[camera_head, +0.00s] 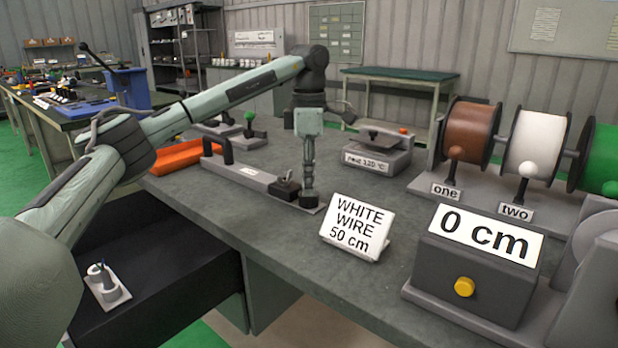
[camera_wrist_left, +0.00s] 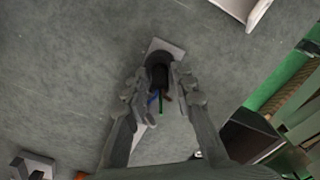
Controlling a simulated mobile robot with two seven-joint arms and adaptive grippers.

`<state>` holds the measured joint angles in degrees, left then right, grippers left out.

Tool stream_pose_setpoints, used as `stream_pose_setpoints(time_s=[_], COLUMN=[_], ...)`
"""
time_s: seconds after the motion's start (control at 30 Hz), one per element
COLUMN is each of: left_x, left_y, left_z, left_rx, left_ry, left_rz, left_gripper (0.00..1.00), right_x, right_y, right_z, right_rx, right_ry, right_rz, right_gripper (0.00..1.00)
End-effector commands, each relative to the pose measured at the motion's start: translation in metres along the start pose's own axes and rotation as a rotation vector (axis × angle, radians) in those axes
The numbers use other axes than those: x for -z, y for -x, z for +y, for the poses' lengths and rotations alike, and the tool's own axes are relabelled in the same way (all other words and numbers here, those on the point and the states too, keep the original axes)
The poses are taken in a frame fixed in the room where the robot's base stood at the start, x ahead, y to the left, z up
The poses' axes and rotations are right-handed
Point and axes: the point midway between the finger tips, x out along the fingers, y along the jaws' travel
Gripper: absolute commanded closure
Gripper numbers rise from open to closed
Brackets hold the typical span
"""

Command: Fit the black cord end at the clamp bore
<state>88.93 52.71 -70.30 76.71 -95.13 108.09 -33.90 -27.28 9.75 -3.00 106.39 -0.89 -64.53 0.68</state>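My left gripper (camera_head: 308,188) points straight down over the right end of a grey fixture plate (camera_head: 248,174) on the bench. In the left wrist view its two fingers (camera_wrist_left: 160,85) lie on both sides of a black cord end (camera_wrist_left: 158,70), from which blue and green wires show. The fingers appear shut on it. A small dark clamp block (camera_head: 287,189) stands on the plate just left of the gripper. I cannot make out its bore or tell whether the cord end touches it. My right gripper is not in view.
A "WHITE WIRE 50 cm" sign (camera_head: 356,228) stands right of the gripper. A grey heater-like box (camera_head: 377,154), wire spools (camera_head: 540,142) and a "0 cm" counter box (camera_head: 470,275) occupy the right.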

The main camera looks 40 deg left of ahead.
Motion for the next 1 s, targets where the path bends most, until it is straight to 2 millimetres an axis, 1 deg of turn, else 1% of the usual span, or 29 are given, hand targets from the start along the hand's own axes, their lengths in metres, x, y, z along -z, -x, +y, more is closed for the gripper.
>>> stream_pose_setpoints(time_s=[0.03, 0.07, 0.1, 0.37, 0.47, 0.57, 0.8, 1.0], left_x=[0.000, 0.000, 0.000, 0.000, 0.000, -0.001, -0.001, 0.000], left_y=[0.000, 0.000, 0.000, 0.001, 0.007, 0.022, 0.076, 0.106], left_z=[0.000, 0.000, 0.000, 0.000, 0.000, 0.000, 0.000, 0.000], left_rx=[0.000, 0.000, 0.000, 0.000, 0.000, -0.002, -0.004, -0.003], left_ry=[0.000, 0.000, 0.000, 0.000, 0.000, 0.000, 0.000, 0.000], left_rz=[0.000, 0.000, 0.000, 0.000, 0.000, -0.002, -0.003, 0.000], left_gripper=[0.65, 0.61, 0.61, 0.61, 0.61, 0.61, 0.61, 0.61], right_x=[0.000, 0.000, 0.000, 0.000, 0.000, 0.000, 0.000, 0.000], right_y=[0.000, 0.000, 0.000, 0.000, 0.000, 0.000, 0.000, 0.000], right_z=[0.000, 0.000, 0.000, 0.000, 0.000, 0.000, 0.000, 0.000], right_rx=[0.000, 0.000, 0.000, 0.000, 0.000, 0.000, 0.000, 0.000], right_ry=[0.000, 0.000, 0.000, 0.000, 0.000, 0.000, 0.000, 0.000], right_rz=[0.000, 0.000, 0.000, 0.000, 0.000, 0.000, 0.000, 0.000], right_gripper=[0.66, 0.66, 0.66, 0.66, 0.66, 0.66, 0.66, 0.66])
